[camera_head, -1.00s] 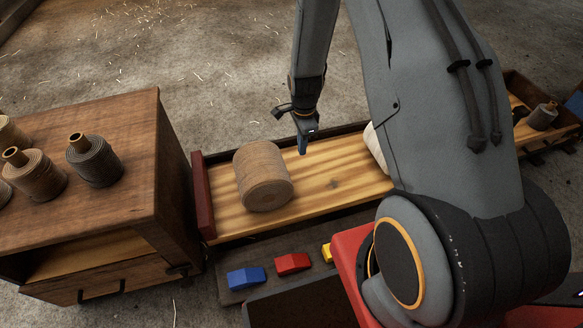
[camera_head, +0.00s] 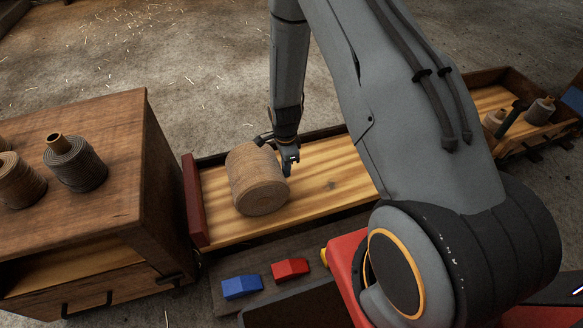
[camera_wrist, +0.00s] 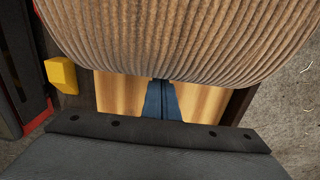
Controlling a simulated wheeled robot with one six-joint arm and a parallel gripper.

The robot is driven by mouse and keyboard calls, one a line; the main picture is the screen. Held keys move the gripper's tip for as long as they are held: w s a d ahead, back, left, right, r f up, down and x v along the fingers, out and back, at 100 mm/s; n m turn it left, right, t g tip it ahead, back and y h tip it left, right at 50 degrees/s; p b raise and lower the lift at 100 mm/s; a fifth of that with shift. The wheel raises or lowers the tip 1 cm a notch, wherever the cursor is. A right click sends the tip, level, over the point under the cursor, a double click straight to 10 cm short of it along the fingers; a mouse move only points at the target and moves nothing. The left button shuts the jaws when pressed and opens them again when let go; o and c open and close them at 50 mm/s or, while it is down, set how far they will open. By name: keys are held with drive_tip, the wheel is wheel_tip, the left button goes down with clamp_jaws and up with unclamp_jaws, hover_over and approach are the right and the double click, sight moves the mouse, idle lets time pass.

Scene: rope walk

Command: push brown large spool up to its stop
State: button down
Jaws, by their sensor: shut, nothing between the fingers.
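The brown large spool (camera_head: 257,180), wound with ribbed cord, stands in the left part of a shallow wooden tray (camera_head: 335,185). A dark red stop board (camera_head: 195,200) closes the tray's left end, with a strip of bare wood between it and the spool. My gripper (camera_head: 288,168) is shut and empty, pointing down close at the spool's right side. In the wrist view the spool (camera_wrist: 180,35) fills the top, and my blue fingers (camera_wrist: 162,100) reach its lower edge. I cannot tell whether they touch it.
A wooden cabinet (camera_head: 110,215) with smaller spools, one of them grey (camera_head: 76,163), stands left of the tray. Blue (camera_head: 242,287) and red (camera_head: 290,269) blocks lie in front. A yellow block (camera_wrist: 61,75) shows in the wrist view. Another tray (camera_head: 490,100) holds small spools at right.

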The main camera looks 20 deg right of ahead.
sight(264, 160)
drive_tip(key=shift+a, duration=0.1)
drive_tip(key=a+p, duration=0.3)
drive_tip(key=a, duration=0.8)
drive_tip(key=shift+d, duration=0.35)
drive_tip(key=d+p, duration=0.1)
drive_tip(key=d, duration=0.2)
drive_tip(key=r+p, duration=0.2)
drive_tip(key=r, duration=0.8)
drive_tip(key=shift+d+p, duration=0.2)
drive_tip(key=shift+p, duration=0.1)
